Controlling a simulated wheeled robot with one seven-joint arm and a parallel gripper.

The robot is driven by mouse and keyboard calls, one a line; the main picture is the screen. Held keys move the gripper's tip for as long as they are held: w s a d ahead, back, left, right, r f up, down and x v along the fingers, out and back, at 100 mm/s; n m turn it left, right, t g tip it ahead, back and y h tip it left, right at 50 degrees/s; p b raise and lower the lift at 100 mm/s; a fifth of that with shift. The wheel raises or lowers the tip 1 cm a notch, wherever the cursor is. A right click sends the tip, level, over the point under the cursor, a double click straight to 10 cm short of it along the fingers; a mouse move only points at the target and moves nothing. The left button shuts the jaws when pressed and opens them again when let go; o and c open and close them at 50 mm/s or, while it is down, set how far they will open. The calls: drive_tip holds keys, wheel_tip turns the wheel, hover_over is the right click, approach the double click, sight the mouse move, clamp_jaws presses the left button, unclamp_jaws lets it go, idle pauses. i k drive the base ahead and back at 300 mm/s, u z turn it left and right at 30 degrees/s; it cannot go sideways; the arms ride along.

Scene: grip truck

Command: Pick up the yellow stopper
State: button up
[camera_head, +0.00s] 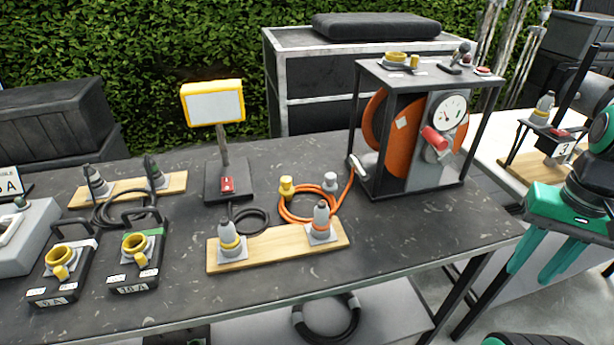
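A small yellow stopper-like piece (286,188) stands on the dark table beside a coiled orange hose (297,213), behind a wooden board (270,248). A similar pale grey piece (330,182) stands to its right. Another small yellow piece (415,62) is on top of the black frame, beside a yellow ring (396,57); I cannot tell for certain which yellow piece is the stopper. My gripper (533,268) is at the right, past the table's right end, far from these pieces. Its green fingers point down and are apart, with nothing seen between them.
The black frame (431,188) with an orange reel (398,140) and gauge stands at the table's back right. A yellow-framed sign (213,102) rises behind. Black devices (136,265) with yellow cups fill the left. The front right tabletop (420,235) is clear.

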sight(287, 191)
drive_tip(key=z, duration=0.35)
drive_tip(key=k, duration=0.85)
drive_tip(key=u, duration=0.75)
drive_tip(key=i, duration=1)
drive_tip(key=z, duration=0.05)
